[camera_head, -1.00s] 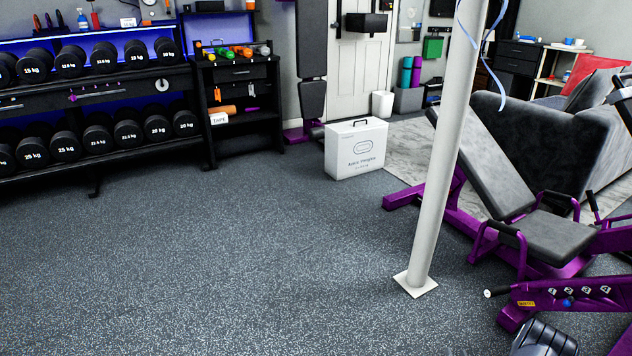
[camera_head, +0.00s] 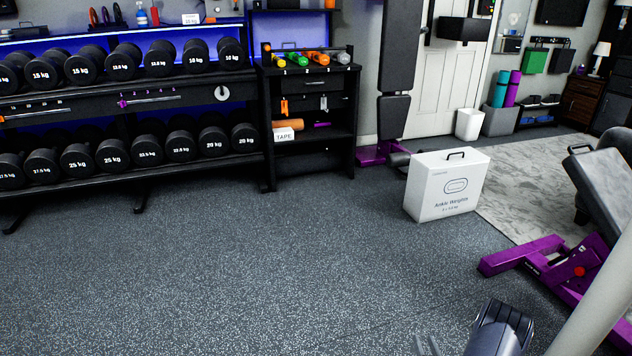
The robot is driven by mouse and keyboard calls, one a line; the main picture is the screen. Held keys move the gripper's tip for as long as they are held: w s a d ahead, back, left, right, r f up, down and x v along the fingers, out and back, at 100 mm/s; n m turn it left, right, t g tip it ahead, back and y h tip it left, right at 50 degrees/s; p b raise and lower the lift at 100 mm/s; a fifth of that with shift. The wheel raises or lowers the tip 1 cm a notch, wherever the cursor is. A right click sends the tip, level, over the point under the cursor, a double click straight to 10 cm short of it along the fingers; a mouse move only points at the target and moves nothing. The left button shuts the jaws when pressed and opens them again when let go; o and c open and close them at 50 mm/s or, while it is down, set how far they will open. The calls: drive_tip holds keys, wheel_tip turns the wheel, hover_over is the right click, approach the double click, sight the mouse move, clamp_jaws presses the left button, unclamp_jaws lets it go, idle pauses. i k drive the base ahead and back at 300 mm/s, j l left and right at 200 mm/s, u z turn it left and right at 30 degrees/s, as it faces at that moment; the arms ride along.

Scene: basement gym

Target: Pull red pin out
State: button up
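A small round red knob (camera_head: 580,271) shows on the purple frame of the weight bench (camera_head: 548,262) at the right. It is the only red pin-like part I make out, and its shaft is hidden. The grey bench pad above it is tilted. A dark ribbed part of my arm (camera_head: 500,328) shows at the bottom edge.
A white ankle weights box (camera_head: 447,184) stands on the floor behind. A dumbbell rack (camera_head: 120,85) and shelf (camera_head: 263,125) line the back left. The middle floor is clear.

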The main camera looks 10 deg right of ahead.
sight(579, 271)
drive_tip(key=i+z, duration=0.35)
drive_tip(key=i, duration=0.2)
drive_tip(key=i+z, duration=0.35)
drive_tip(key=i, duration=0.25)
drive_tip(key=i+j+z, duration=0.25)
drive_tip(key=i+z, duration=0.15)
drive_tip(key=i, duration=0.15)
drive_tip(key=i+l+z, duration=0.2)
drive_tip(key=i+z, duration=0.25)
drive_tip(key=i+l+z, duration=0.1)
drive_tip(key=i+z, duration=0.85)
drive_tip(key=i+l, duration=0.15)
drive_tip(key=k+j, duration=0.2)
